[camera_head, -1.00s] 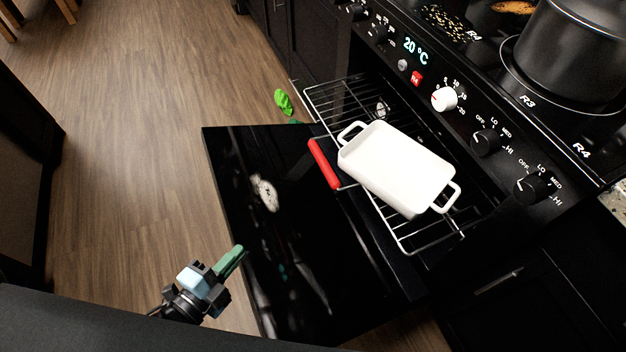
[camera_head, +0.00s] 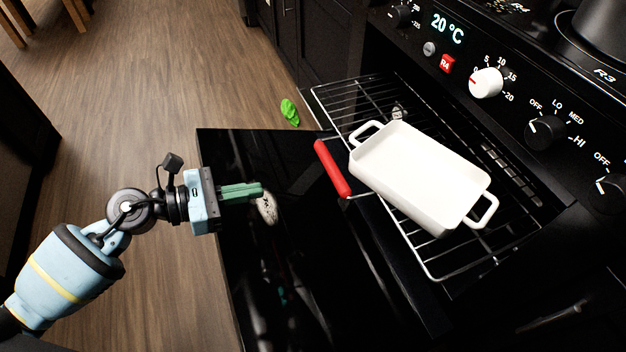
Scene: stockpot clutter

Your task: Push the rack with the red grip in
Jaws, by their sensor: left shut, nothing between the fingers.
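The wire rack (camera_head: 433,268) sticks out of the open oven over the lowered door. Its red grip (camera_head: 332,168) is at the rack's front edge, facing my left gripper. A white baking dish (camera_head: 420,178) with two handles sits on the rack. My left gripper (camera_head: 260,190) is shut and empty, above the black oven door (camera_head: 305,285). Its green fingers point right toward the red grip, with a clear gap between them. My right gripper is not in view.
The oven's control panel with a white knob (camera_head: 486,83) and black knobs rises above the opening. A dark pot (camera_head: 604,22) stands on the hob at top right. A bright green item (camera_head: 289,112) lies on the wooden floor past the door.

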